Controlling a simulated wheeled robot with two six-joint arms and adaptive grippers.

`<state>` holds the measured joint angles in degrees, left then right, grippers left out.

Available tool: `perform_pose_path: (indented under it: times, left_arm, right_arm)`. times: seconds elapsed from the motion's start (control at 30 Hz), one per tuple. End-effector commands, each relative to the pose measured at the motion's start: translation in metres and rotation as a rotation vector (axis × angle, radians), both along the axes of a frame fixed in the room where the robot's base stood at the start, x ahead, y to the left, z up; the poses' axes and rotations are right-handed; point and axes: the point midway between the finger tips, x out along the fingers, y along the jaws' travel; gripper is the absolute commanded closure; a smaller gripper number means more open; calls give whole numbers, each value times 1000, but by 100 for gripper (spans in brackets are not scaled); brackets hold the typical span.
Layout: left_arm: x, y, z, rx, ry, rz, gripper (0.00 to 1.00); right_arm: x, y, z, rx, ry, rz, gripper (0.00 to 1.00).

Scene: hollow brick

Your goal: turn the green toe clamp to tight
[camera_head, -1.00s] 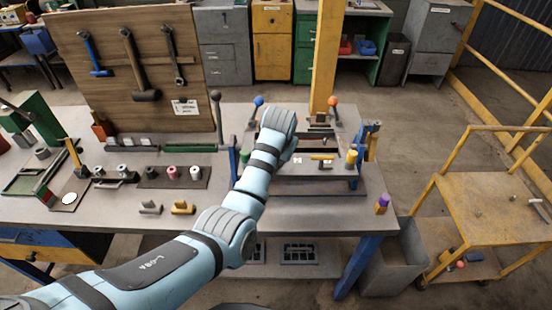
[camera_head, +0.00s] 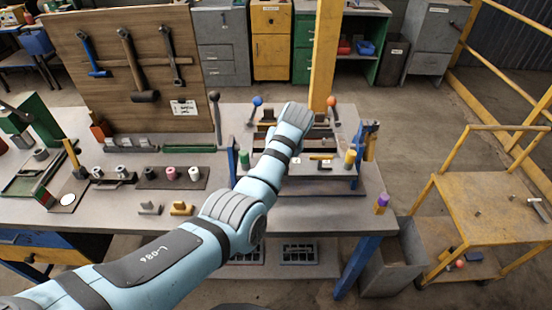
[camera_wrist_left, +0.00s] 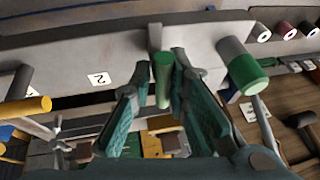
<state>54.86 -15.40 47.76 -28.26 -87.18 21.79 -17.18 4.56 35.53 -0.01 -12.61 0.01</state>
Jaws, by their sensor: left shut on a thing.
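In the left wrist view the green toe clamp's handle (camera_wrist_left: 162,78) stands between the two fingers of my left gripper (camera_wrist_left: 160,72), which is shut on it. The handle joins a grey arm at the fixture's edge. In the head view my forearm and wrist cover the gripper and this handle. A green-banded grey post (camera_wrist_left: 243,72) stands to the right in the wrist view, apart from the fingers; its green part also shows in the head view (camera_head: 245,158). My right gripper is in neither view.
A yellow clamp handle (camera_head: 321,157) and a yellow post (camera_head: 349,158) stand right of my wrist on the fixture. Levers with a blue knob (camera_head: 258,101) and an orange knob (camera_head: 332,101) rise behind. A purple-topped piece (camera_head: 381,203) stands near the table's right edge.

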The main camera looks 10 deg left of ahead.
Motion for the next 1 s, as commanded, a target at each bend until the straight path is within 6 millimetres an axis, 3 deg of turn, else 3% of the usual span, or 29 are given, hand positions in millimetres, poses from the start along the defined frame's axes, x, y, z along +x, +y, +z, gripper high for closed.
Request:
perform_pose_path:
  times: [0.13, 0.17, 0.27, 0.63, 0.77, 1.0]
  left_arm:
    - [1, 2, 1, 5, -3, 2, 100]
    - [1, 2, 1, 5, -3, 2, 83]
    - [1, 2, 1, 4, -2, 1, 67]
    - [-1, -2, 5, 1, -1, -2, 67]
    - [-9, -9, 28, -2, -4, -3, 67]
    - [-30, -26, 87, 0, -3, 0, 67]
  right_arm:
    - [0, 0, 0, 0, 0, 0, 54]
    - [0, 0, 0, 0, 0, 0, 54]
    - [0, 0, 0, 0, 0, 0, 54]
    - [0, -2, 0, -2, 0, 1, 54]
    - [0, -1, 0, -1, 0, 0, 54]
    - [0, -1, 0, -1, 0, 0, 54]
